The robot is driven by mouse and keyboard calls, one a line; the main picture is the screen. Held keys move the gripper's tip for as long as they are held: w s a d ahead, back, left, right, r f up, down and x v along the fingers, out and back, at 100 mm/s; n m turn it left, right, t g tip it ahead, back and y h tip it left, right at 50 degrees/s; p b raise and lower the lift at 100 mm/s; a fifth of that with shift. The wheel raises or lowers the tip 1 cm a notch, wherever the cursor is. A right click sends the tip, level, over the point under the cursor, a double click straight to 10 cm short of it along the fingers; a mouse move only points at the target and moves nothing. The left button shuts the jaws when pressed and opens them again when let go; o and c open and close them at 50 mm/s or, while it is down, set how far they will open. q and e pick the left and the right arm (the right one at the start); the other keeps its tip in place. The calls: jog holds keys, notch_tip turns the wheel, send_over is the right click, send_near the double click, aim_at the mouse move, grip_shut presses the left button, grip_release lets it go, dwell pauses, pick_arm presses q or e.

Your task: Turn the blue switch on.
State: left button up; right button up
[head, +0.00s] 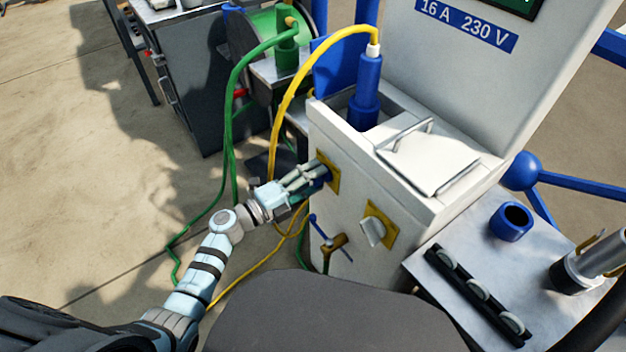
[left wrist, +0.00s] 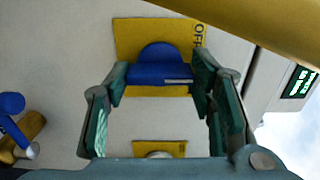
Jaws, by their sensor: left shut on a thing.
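The blue switch (head: 322,181) is a knob on a yellow plate (head: 333,177) on the side of the white cabinet. In the head view the fingers hide part of the knob. My right gripper is not in view.
A grey switch (head: 373,232) on a yellow plate sits nearby on the same cabinet (head: 410,185). Below is a brass tap with a blue handle (head: 320,228). A yellow cable (head: 285,95) and a green cable (head: 232,110) hang close to my left gripper.

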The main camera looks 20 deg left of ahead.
pick_arm(q)
jog(key=m+b, duration=0.2)
jog(key=m, duration=0.7)
jog(key=shift+b, duration=0.35)
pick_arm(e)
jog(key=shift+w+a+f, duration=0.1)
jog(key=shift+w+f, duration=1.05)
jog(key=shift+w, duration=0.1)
pick_arm(q)
jog(key=o, duration=1.2)
jog(key=shift+c, duration=0.2)
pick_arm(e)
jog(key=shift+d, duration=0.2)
pick_arm(q)
jog(key=v, duration=1.2)
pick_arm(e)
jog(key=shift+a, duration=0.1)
